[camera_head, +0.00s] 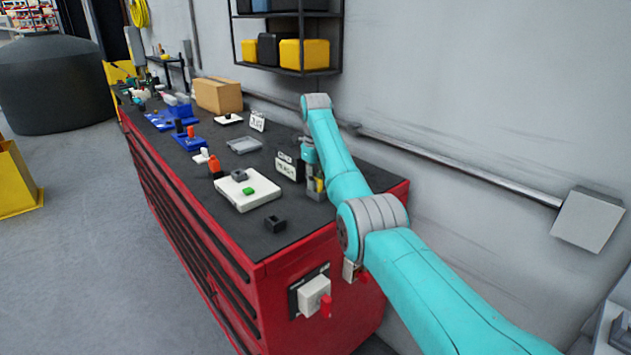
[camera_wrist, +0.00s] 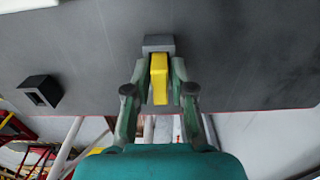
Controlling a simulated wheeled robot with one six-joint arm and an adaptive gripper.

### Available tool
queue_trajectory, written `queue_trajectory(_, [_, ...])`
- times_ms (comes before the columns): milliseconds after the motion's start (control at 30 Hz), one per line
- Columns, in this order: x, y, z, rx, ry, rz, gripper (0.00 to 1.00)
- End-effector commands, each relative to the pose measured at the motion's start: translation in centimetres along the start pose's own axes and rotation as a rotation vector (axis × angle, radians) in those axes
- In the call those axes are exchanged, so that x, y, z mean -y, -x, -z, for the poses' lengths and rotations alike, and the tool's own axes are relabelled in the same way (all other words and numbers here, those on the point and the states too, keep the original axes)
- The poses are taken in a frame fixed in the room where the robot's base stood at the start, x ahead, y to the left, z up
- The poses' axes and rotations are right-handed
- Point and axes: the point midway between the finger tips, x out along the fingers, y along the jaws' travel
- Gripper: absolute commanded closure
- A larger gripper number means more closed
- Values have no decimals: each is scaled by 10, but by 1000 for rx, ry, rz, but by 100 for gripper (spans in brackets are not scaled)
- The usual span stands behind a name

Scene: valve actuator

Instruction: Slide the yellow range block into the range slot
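The yellow range block (camera_wrist: 159,78) stands between the two fingers of my gripper (camera_wrist: 159,72) in the wrist view. A narrow gap seems to show on each side of it, so my fingers look open around it. A grey block or holder (camera_wrist: 158,43) sits directly behind the yellow block; whether they touch is unclear. In the head view the yellow block (camera_head: 319,185) is a small patch beside my gripper (camera_head: 315,188), low at the bench's back right. A black block with a square opening (camera_head: 275,224) sits near the bench's front; it also shows in the wrist view (camera_wrist: 40,92). No range slot is clearly identifiable.
A white box (camera_head: 248,195) with a grey block and a green piece lies left of my gripper. Small label signs (camera_head: 287,167) stand close to it. The wall (camera_head: 440,120) and a pipe (camera_head: 460,165) run behind. The bench's near right corner is mostly clear.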

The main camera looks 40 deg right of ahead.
Motion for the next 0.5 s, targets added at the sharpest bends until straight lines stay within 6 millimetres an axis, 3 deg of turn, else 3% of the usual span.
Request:
queue_trajectory(333, [-1,-2,0,-3,1,-2,57])
queue_trajectory(500, [0,10,0,-1,1,-1,57])
